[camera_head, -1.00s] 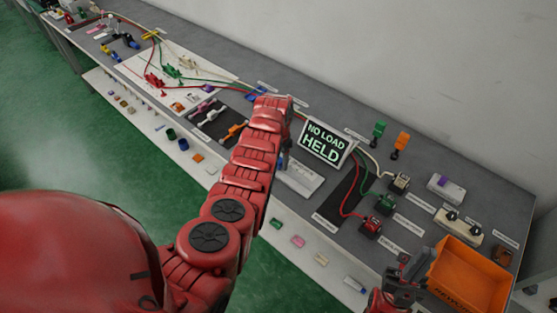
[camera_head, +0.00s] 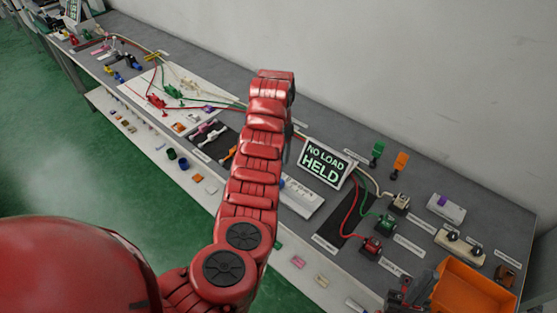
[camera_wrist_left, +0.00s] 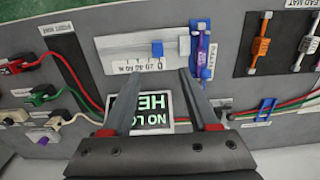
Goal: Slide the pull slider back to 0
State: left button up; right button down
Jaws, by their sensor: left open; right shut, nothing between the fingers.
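The pull slider is a pale box with a printed scale; it shows in the head view (camera_head: 303,197) and in the left wrist view (camera_wrist_left: 122,52). Its blue sliding block (camera_wrist_left: 157,48) stands up from the body; I cannot read its exact value. My left gripper (camera_wrist_left: 159,76) is open and empty, its fingertips just short of the slider and block in the wrist view. In the head view my left arm hides that gripper. My right gripper (camera_head: 408,293) is shut and empty at the bottom edge, beside the orange bin.
A display reading "NO LOAD HELD" (camera_head: 326,162) stands beside the slider, and its screen (camera_wrist_left: 153,110) shows between my left fingers. A purple part in a blue holder (camera_wrist_left: 201,50) is close by. Red, green and white cables cross the bench. An orange bin (camera_head: 470,295) is at right.

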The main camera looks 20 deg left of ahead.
pick_arm(q)
jog(key=shift+r, duration=1.35)
